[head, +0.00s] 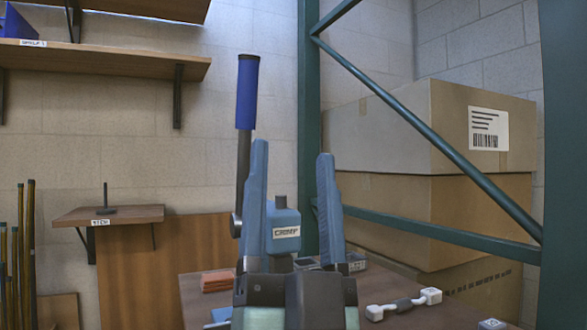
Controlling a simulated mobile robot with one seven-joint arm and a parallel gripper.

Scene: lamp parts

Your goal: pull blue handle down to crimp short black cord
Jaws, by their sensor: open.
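The blue handle (248,92) is a blue grip on a dark lever that stands upright at the left side of the blue crimp press (286,218). The press carries a label reading CRIMP, and its lower part is hidden behind my gripper. My gripper (291,150) is open and empty, its two blue fingers pointing up in front of the press. The left finger is right of the lever and overlaps the press in the picture; its distance from the lever is unclear.
The brown table (450,318) also holds a reddish-orange block (217,280). Green rack posts and a diagonal brace (430,140) stand at the right, with large cardboard boxes (380,130) behind. A small wall shelf (110,215) with a dark peg is at the left.

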